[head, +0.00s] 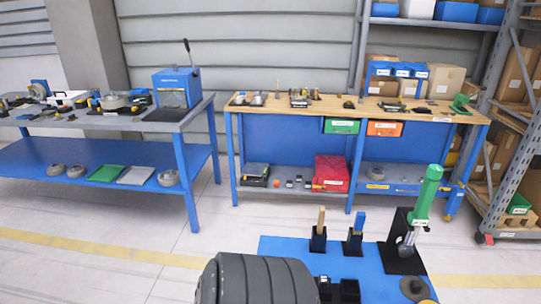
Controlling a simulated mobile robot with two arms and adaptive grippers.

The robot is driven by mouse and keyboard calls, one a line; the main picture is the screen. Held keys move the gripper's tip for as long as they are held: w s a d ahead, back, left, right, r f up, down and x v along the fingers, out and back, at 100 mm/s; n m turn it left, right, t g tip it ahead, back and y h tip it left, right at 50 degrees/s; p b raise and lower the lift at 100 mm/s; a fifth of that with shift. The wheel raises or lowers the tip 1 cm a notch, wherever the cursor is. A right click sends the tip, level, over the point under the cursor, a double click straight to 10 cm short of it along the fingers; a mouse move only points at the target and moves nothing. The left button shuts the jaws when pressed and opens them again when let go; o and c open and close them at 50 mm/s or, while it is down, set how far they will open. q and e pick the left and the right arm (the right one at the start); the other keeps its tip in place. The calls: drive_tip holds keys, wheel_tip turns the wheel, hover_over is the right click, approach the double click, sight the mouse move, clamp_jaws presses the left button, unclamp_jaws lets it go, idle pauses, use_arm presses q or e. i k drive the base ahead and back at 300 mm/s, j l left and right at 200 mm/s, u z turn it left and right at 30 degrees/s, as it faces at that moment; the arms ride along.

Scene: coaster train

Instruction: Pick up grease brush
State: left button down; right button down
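Two upright handles stand in black holders on a blue mat (285,245) at the bottom of the head view. One is a tan, wood-coloured handle (321,221); the other is a blue handle (360,225). Either may be the grease brush; no bristles show, and the lower ends are hidden in the holders. Neither of my grippers is in view.
A green cylindrical tool (428,192) stands right of the handles on a black base (397,256). A large dark ribbed round object (260,278) fills the bottom centre. Behind are a wooden-topped bench (330,108), a blue-grey bench (110,125) and clear floor.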

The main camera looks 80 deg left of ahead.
sight(322, 211)
drive_tip(key=u, duration=2.1)
drive_tip(key=j, duration=0.2)
